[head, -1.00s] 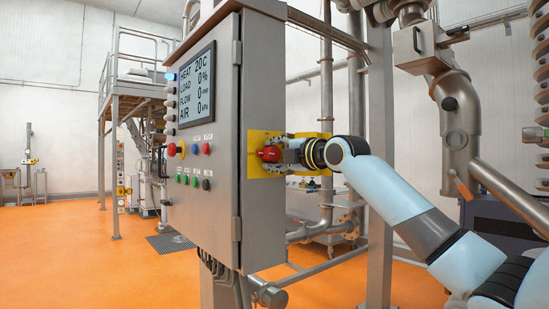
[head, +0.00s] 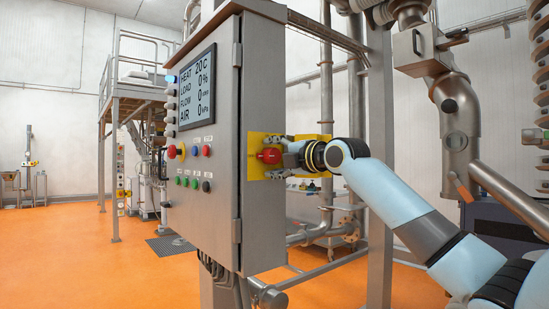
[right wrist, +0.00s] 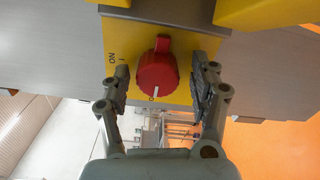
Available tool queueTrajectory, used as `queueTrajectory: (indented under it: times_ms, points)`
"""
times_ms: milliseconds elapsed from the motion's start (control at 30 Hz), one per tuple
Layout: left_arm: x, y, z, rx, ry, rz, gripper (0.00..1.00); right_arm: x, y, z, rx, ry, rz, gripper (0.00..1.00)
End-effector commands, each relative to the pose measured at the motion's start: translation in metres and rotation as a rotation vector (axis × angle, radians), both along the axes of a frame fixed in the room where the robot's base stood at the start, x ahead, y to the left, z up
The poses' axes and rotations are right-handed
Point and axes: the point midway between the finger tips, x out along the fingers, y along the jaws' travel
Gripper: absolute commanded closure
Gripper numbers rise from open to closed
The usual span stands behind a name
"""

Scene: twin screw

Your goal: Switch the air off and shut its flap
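A red rotary knob (head: 270,155) sits on a yellow plate (head: 254,166) on the side of the grey control cabinet (head: 218,215). In the right wrist view, the knob (right wrist: 157,72) has a white mark pointing down to the O, with ON at the left. My right gripper (right wrist: 162,80) is open, its fingers either side of the knob with gaps to it. In the head view, this gripper (head: 272,156) is at the plate. A yellow panel (head: 325,130) stands out behind it, perhaps the flap; its hinge is hidden. My left gripper is out of view.
The cabinet's display (head: 197,86) reads AIR 0 kPa. Small coloured buttons (head: 193,182) and a red stop button (head: 171,151) are on its front. A metal post (head: 379,200) and pipes (head: 327,90) stand beyond my right arm. Orange floor is clear at left.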

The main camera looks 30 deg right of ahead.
Motion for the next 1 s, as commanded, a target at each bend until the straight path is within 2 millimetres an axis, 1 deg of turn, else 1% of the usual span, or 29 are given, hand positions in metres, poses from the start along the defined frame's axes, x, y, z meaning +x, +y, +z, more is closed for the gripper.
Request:
queueTrajectory:
  times_ms: [267,367,600,700,833,1000]
  points:
    - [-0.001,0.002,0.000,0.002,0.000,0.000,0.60,-0.003,-0.001,0.001,-0.001,-0.002,-0.001,0.37]
    - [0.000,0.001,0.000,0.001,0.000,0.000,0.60,-0.013,-0.002,0.000,-0.004,-0.002,-0.002,0.37]
    - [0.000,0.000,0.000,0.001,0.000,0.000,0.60,-0.055,-0.005,0.000,-0.008,0.000,0.000,0.37]
    - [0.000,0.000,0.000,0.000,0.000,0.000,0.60,-0.066,-0.007,0.000,-0.006,0.001,-0.002,0.37]
    - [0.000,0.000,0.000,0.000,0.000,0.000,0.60,-0.074,-0.006,0.000,-0.002,-0.001,0.000,0.37]
    - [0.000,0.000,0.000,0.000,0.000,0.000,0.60,-0.075,-0.006,0.001,0.000,-0.002,0.000,0.37]
